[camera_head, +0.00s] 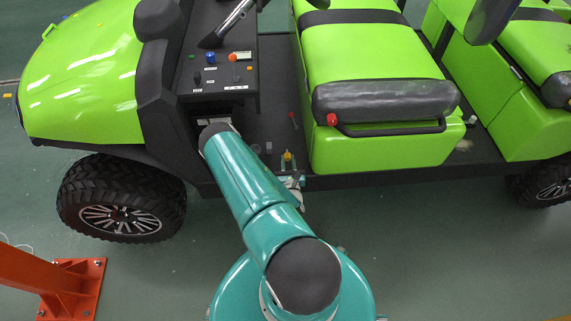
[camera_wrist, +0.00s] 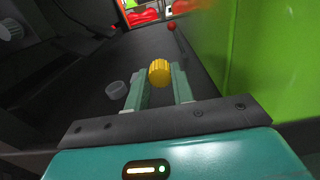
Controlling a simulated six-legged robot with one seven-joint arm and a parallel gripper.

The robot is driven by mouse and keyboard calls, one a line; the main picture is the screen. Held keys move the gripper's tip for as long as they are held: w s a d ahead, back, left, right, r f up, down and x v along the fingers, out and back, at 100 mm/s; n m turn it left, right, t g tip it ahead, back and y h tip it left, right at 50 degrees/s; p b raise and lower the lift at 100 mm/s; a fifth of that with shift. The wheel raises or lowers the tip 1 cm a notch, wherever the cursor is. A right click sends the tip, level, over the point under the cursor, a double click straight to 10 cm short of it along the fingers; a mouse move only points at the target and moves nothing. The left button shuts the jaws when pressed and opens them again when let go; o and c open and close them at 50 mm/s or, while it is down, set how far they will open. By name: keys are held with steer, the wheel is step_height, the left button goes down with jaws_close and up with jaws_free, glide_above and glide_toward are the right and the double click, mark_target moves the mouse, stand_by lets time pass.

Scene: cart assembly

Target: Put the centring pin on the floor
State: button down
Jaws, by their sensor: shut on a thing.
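The centring pin, seen as a yellow ribbed knob (camera_wrist: 159,72), is between the two teal fingers of my gripper (camera_wrist: 161,84) in the wrist view. In the head view the yellow piece (camera_head: 287,155) shows small at my gripper (camera_head: 289,163), by the cart's side opening. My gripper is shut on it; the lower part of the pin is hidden. The dark cart floor (camera_head: 264,133) lies beneath and beyond the fingers. I cannot tell whether the pin touches it. The green ground (camera_head: 420,230) lies outside the cart.
A small grey cap (camera_wrist: 116,90) lies on the cart floor left of the fingers. A red-topped lever (camera_head: 293,119) stands farther in. The green seat base (camera_head: 385,145) is close on the right, and the dashboard (camera_head: 220,80) is at left. A front wheel (camera_head: 120,198) and orange post base (camera_head: 75,285) are lower left.

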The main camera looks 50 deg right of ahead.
steer(key=w+f, duration=0.1)
steer(key=d+f, duration=0.1)
steer(key=w+d+f, duration=0.1)
steer(key=f, duration=0.1)
steer(key=shift+w+f, duration=0.1)
steer(key=shift+w, duration=0.25)
steer(key=shift+w+d+f, duration=0.15)
steer(key=shift+f, duration=1.55)
steer(key=shift+f, duration=0.1)
steer(key=c, duration=1.2)
jaws_free()
steer(key=v, duration=1.2)
